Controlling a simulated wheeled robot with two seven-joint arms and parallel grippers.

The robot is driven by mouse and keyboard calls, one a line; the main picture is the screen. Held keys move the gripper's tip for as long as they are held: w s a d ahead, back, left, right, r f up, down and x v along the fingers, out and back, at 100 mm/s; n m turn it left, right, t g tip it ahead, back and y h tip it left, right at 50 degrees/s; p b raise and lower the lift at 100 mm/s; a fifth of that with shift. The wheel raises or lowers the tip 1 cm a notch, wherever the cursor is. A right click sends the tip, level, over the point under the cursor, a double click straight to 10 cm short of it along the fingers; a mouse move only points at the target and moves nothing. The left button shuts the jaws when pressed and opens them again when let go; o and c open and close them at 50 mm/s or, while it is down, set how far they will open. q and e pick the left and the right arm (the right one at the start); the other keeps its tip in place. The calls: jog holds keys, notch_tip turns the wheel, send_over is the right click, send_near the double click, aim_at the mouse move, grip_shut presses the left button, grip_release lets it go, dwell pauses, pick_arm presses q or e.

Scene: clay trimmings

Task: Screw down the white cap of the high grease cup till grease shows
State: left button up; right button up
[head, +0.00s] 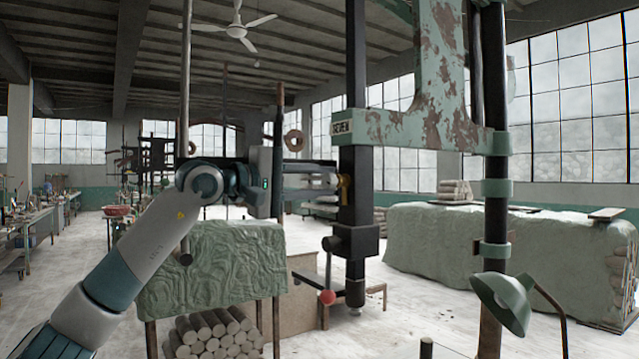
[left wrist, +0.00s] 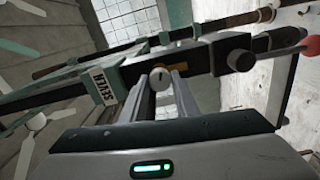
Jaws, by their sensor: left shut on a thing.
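My left gripper (head: 325,178) reaches in from the left to the black upright post of the press, just below a small lettered plate. In the left wrist view its two fingers (left wrist: 161,92) stand on either side of a round white cap (left wrist: 160,79) with a dark mark on its face, and they are shut on it. A brass-coloured part (head: 346,190) shows on the post by the fingertips; whether it is the grease cup or a bracket I cannot tell. The cup body behind the cap is hidden. My right gripper is not in view.
The black post (head: 357,120) and green flaking frame (head: 435,130) stand close ahead. A clamp with a red-knobbed lever (head: 327,297) sits lower on the post. A green covered block (head: 215,265) stands below my arm. A green lamp (head: 503,300) is at the lower right.

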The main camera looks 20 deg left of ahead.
pick_arm(q)
jog(key=shift+f+m, duration=0.1)
jog(key=shift+m, duration=0.3)
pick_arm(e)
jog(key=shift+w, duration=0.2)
pick_arm(q)
jog(key=o, duration=1.1)
jog(key=shift+c, duration=0.2)
jog(key=shift+s, duration=0.1)
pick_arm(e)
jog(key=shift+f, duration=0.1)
